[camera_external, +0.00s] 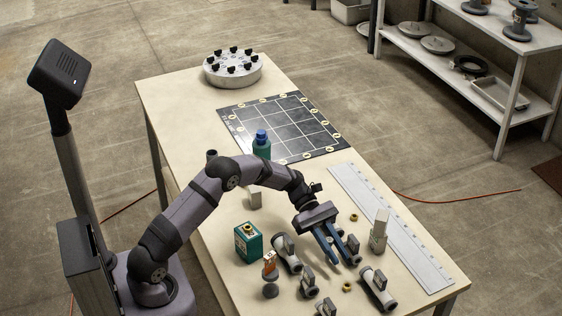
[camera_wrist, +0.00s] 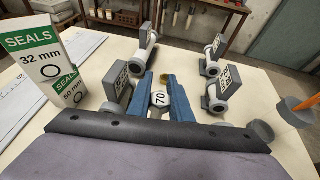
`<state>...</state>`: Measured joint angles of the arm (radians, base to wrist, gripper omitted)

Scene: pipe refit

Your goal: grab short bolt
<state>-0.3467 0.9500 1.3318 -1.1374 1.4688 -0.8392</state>
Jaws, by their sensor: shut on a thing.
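My gripper (camera_external: 343,260) points down at the table among grey valves, and its two blue fingers also show in the wrist view (camera_wrist: 158,86). They are closed around a small piece with a round pale face marked 70 (camera_wrist: 158,99), which looks like the short bolt. The bolt's shank is hidden, and in the outside view I cannot make the bolt out between the fingers. A brass nut (camera_wrist: 166,80) shows just beyond the fingertips. I cannot tell whether the bolt touches the table.
Grey valves (camera_external: 287,252) (camera_external: 378,288) stand close around my gripper. A white seals box (camera_external: 379,232) stands to its right, beside a long ruler (camera_external: 390,228). A green box (camera_external: 248,243) stands left. The gridded black mat (camera_external: 283,128) and round flange (camera_external: 232,72) are farther back.

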